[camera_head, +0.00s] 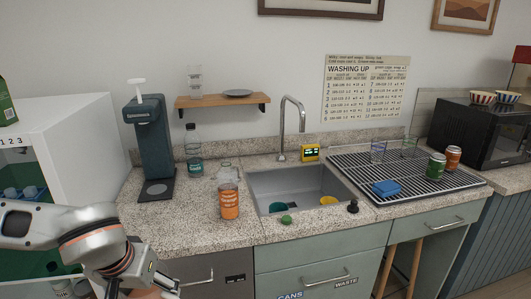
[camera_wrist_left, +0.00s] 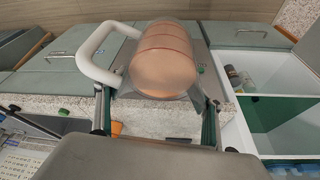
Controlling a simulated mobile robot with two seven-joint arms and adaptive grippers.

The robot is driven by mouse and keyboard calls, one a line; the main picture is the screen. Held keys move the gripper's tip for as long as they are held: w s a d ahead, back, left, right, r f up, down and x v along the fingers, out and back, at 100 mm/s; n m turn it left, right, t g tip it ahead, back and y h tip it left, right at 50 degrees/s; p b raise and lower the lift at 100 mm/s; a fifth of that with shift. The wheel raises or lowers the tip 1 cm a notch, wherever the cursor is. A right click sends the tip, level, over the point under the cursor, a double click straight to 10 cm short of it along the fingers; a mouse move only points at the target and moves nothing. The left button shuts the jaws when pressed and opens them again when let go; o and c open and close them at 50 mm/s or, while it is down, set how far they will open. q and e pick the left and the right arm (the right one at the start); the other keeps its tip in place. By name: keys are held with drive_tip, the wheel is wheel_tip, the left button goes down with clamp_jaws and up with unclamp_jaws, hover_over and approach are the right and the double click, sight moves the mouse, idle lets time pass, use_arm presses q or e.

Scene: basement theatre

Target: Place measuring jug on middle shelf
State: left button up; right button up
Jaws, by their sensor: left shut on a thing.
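The jug lies across the wrist view between the two fingers. In the head view my left arm comes in at the lower left; its gripper is at the bottom edge, mostly cut off. A white shelf unit (camera_head: 75,135) stands at the left, with an open front and green inside. It also shows at the right of the wrist view (camera_wrist_left: 240,140). Which level is the middle shelf is not clear. My right gripper is out of view.
Blue cups (camera_head: 22,193) stand inside the unit. Right of it, the speckled counter (camera_head: 180,215) holds a dark drinks machine (camera_head: 151,135), a bottle (camera_head: 194,155), an orange can (camera_head: 229,204) and a sink (camera_head: 300,185). A small wooden wall shelf (camera_head: 222,102) hangs above.

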use_arm(q)
wheel_tip(320, 180, up, 4)
drive_tip(key=p, duration=0.3)
drive_tip(key=shift+t, duration=0.3)
drive_tip(key=shift+w, duration=0.1)
